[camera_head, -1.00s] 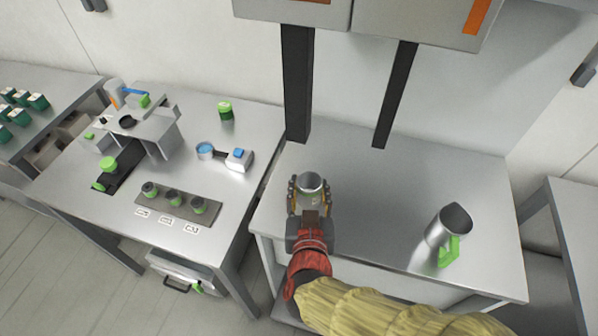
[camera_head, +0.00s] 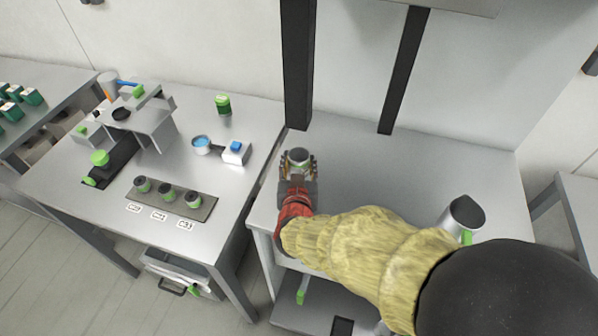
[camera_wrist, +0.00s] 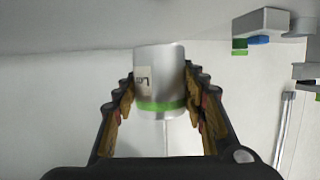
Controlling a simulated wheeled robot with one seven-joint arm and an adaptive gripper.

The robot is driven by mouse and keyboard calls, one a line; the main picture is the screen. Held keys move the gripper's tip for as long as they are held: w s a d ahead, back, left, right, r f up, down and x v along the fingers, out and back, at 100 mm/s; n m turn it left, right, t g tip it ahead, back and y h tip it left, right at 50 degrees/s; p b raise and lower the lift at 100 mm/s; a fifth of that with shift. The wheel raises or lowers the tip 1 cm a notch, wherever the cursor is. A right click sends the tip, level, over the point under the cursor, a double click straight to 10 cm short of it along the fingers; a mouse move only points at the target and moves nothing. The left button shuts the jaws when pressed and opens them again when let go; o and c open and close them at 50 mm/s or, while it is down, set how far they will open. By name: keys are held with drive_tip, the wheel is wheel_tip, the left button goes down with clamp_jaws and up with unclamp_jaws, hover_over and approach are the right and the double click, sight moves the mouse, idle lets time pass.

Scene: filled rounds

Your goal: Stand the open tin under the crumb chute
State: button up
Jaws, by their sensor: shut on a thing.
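My gripper (camera_head: 298,168) is shut on a silver tin (camera_head: 298,156), held over the left part of the right-hand bench. In the wrist view the tin (camera_wrist: 158,72) stands between the fingers, with a green band and a pale label. Its top shows a round rim in the head view; what is inside cannot be made out. A wide dark column (camera_head: 297,70) comes down just behind the tin, and a thinner dark one (camera_head: 405,70) hangs to the right. Which of them is the crumb chute I cannot tell. The tin looks in front of the wide column, not under it.
A metal jug (camera_head: 462,213) with a green handle stands at the bench's right, partly behind my arm. The left bench (camera_head: 185,235) holds a green can (camera_head: 222,105), a blue-filled dish (camera_head: 201,144), a blue-buttoned device (camera_head: 236,152) and a tray (camera_head: 172,206) of small tins. The middle of the right bench is clear.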

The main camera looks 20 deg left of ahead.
sight(299, 171)
drive_tip(key=shift+f+b, duration=0.65)
drive_tip(key=shift+f, duration=0.85)
drive_tip(key=shift+f, duration=0.2)
drive_tip(key=o, duration=1.3)
drive_tip(key=shift+c, duration=0.2)
drive_tip(key=shift+r, duration=0.15)
